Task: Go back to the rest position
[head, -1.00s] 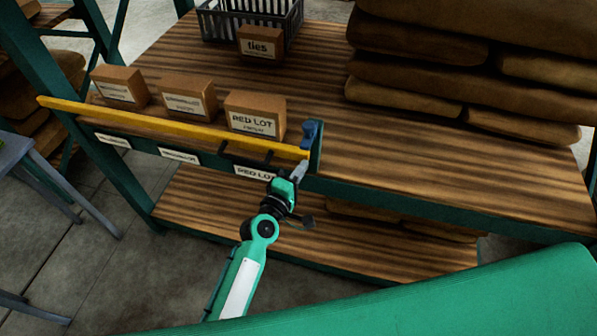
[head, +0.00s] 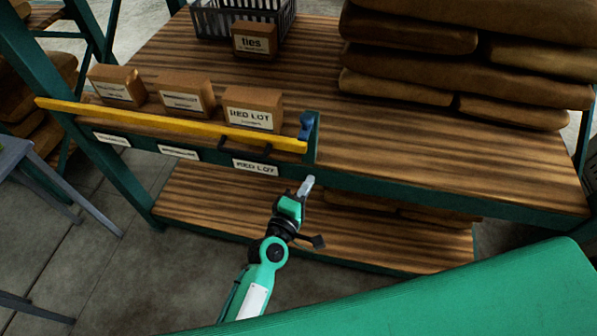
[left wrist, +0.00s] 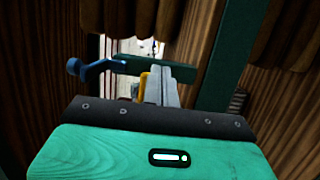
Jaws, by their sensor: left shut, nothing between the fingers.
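My left gripper (head: 306,186) is shut and empty. In the head view it is in front of the shelf's front edge, below the blue latch (head: 306,127) at the right end of the yellow bar (head: 170,123). In the left wrist view the closed fingers (left wrist: 165,88) point forward, with the blue latch (left wrist: 88,68) to their left and apart from them. The yellow bar lies across the front of three boxes. My right gripper is not in view.
The RED LOT box (head: 252,108) and two other cartons stand behind the bar. A ties box (head: 255,40) and a grey crate (head: 209,22) are farther back. Stacked brown sacks (head: 430,75) fill the shelf's right. A grey table (head: 14,155) stands at left; floor lies in front.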

